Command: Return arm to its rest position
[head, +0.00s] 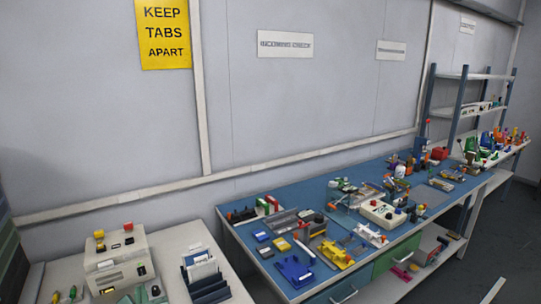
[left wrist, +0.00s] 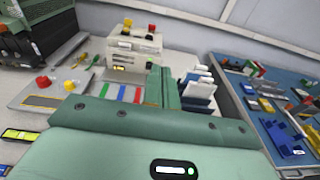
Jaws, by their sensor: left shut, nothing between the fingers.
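My left gripper (left wrist: 162,88) shows in the left wrist view as a green body with upright green fingers, closed with nothing between them. It is in front of a cream machine (left wrist: 133,50) and beside a rack of white and dark blue upright plates (left wrist: 197,92). In the head view only a small greenish part at the bottom edge may belong to it. The cream machine (head: 118,262) and the rack (head: 203,275) also show there, on the pale bench. My right gripper is in neither view.
A blue-topped bench (head: 262,226) with many small fixtures, trays and tools runs along the wall to the right. A blue tray (head: 294,271) and a yellow fixture (head: 335,255) lie near its front. A shelf unit (head: 463,100) stands farther back. A gap separates the two benches.

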